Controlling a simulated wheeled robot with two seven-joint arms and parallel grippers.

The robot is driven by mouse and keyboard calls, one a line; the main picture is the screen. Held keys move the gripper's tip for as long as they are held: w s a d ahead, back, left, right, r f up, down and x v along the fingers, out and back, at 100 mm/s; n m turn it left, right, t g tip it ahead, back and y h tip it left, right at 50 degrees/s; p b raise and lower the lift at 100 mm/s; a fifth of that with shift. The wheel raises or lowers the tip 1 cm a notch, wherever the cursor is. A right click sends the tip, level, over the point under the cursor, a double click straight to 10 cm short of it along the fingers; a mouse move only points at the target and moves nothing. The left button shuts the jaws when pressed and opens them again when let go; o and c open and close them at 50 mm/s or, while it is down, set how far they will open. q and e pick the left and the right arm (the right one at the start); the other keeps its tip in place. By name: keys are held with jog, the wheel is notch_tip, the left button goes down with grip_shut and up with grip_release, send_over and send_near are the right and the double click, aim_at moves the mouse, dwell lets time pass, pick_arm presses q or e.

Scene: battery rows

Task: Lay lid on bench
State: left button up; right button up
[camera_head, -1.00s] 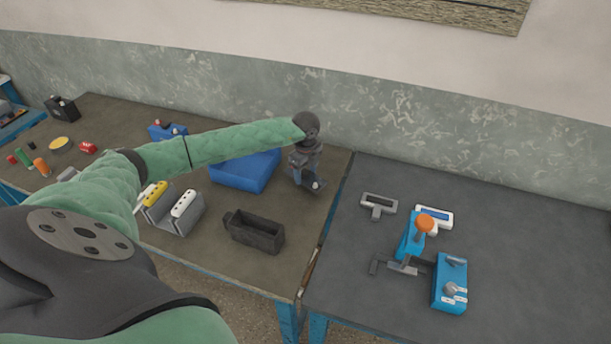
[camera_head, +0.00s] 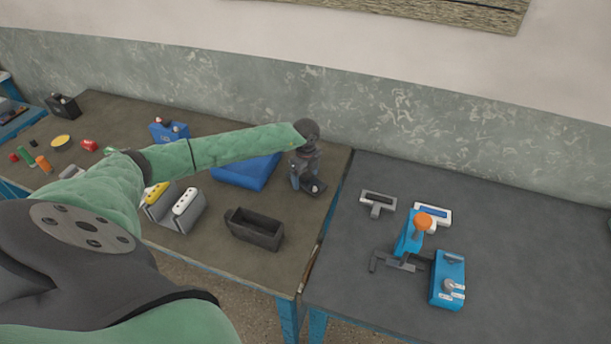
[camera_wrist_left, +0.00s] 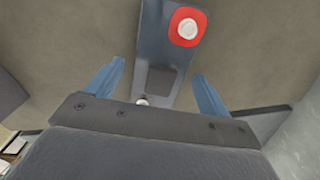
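The lid (camera_wrist_left: 160,55) is a grey plate with a red square pad and white round knob near one end, and a second pale knob near the other. In the left wrist view it lies between my left gripper's (camera_wrist_left: 158,85) blue fingers, with a gap on each side. In the head view my left gripper (camera_head: 305,185) is low over the far right of the brown bench (camera_head: 210,250), and a dark part of the lid (camera_head: 315,187) shows beneath it. Whether the lid rests flat is unclear. My right gripper is out of view.
An open dark case (camera_head: 255,230) stands in front of the gripper. A blue tray (camera_head: 232,180) lies to its left, partly behind my arm. A rack (camera_head: 178,212) holds pale and yellow cells.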

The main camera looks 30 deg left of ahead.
aim_at(305, 175)
pick_arm(q)
jog(key=shift+r, duration=0.15)
jog(key=shift+r, duration=0.5)
notch_tip(305, 175, up, 11)
jog(key=b, duration=0.4)
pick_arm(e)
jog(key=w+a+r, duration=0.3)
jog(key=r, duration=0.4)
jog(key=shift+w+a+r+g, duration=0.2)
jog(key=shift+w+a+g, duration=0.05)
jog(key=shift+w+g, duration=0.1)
pick_arm(q)
jog(key=shift+f, duration=0.1)
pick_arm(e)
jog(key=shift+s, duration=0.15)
